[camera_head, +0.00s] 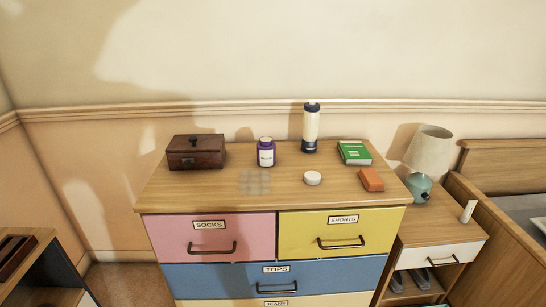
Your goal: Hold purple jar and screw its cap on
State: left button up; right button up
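The purple jar (266,154) stands upright on top of the dresser, near the middle, with a pale label on its front. Its top looks lighter, but it is too small to tell whether it is open. A white round cap (312,178) lies flat on the dresser top, to the right of the jar and nearer the front edge. The two are apart. Neither of my grippers shows in the head view.
The dresser top (215,190) also holds a brown wooden box (196,152), a tall cream bottle with dark ends (311,130), a green book (354,153), an orange block (371,179) and a pale translucent square (255,183). A lamp (427,155) stands on the nightstand to the right.

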aim_at(265, 148)
jog(key=z, duration=0.3)
jog(key=i, duration=0.95)
jog(key=u, duration=0.25)
